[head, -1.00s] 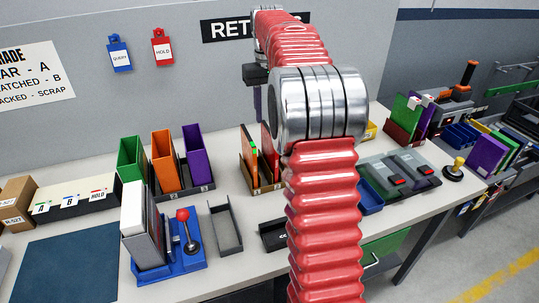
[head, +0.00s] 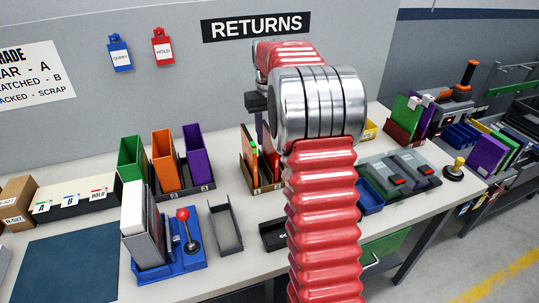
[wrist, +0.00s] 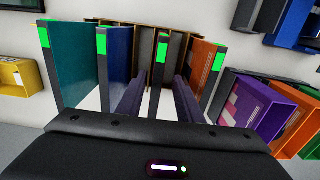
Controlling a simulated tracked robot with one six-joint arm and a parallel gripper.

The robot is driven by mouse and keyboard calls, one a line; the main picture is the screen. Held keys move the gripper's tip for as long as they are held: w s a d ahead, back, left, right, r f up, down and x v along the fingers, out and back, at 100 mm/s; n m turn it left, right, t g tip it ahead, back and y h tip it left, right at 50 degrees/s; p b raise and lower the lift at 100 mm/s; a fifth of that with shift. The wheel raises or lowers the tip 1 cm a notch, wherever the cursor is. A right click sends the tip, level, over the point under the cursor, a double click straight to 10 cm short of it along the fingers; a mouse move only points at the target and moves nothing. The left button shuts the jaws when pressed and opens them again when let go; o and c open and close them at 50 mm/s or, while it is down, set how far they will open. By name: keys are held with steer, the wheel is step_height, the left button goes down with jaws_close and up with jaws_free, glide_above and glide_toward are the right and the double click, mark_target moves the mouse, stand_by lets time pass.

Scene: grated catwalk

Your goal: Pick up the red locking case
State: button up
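In the head view a red case (head: 268,150) stands upright in a brown slotted holder (head: 246,176), beside an orange case (head: 250,143); my arm hides the holder's right part. In the wrist view my gripper (wrist: 157,85) is over the cases, its two dark fingers apart. A dark case edge with a green mark (wrist: 161,48) shows between the fingers; the colour of its faces is not visible there. Teal (wrist: 75,65) and blue (wrist: 116,60) cases stand left of it, an orange one (wrist: 199,70) right. I cannot tell whether the fingers touch anything.
Green, orange and purple bins (head: 197,165) stand left of the holder. A blue fixture with a red-knobbed lever (head: 184,235) and a grey open tray (head: 225,225) are nearer. A blue bin (head: 370,195) is right of my arm. The wall with the RETURNS sign (head: 256,27) is behind.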

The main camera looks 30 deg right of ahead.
mark_target(270, 146)
steer(key=shift+d+f, duration=0.15)
steer(key=shift+f, duration=1.15)
steer(key=shift+d+f, duration=0.1)
steer(key=shift+f, duration=1.2)
steer(key=shift+c, duration=0.2)
jaws_close()
